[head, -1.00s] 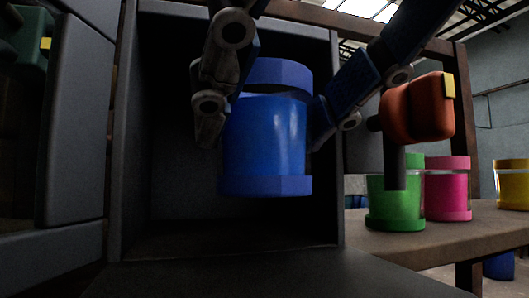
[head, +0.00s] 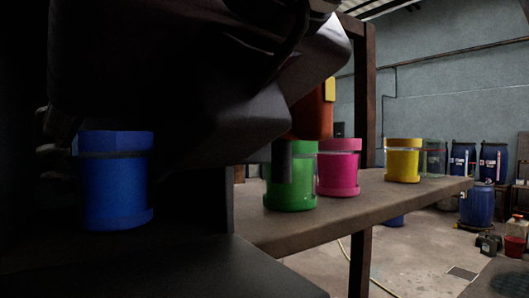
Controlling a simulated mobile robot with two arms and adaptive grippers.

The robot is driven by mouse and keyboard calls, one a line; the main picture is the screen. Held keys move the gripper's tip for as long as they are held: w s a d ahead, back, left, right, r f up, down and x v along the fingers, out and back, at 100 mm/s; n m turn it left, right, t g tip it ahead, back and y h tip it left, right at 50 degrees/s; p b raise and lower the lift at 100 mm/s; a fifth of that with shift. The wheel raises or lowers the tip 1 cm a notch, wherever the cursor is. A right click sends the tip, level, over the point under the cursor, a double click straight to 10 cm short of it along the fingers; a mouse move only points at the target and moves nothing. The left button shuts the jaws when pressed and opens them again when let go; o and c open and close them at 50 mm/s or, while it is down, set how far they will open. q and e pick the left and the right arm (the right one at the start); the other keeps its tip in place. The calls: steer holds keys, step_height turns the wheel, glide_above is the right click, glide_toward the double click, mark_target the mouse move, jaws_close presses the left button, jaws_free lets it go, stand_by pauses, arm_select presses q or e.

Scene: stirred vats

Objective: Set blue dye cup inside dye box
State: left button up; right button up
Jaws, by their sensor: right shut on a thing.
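The blue dye cup (head: 115,192) is upright at the left of the head view, within the dark opening of the dye box (head: 250,268). My right gripper (head: 100,152) is shut on the cup near its top; its dark body and arm cover much of the upper left. Fingertips show at the cup's left side. The gap under the cup is too dark to tell whether it touches the box floor. My left gripper is not in view.
Right of the box, a shelf (head: 345,205) carries a green cup (head: 291,192), a pink cup (head: 338,172) and a yellow cup (head: 402,160). An orange-red block (head: 313,118) with a grey rod is before the green cup. Blue drums (head: 477,205) stand farther back.

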steer(key=shift+f, duration=0.1)
steer(key=shift+s+f+b, duration=0.1)
steer(key=shift+b, duration=0.2)
steer(key=o, duration=1)
steer(key=shift+r+p, duration=0.4)
steer(key=shift+p, duration=0.05)
steer(key=b+v, duration=0.2)
steer(key=shift+s+d+f, duration=0.1)
steer(key=shift+s+d, duration=0.15)
steer(key=shift+d, duration=0.05)
steer(key=shift+b+v, duration=0.95)
steer(key=shift+v, duration=3.7)
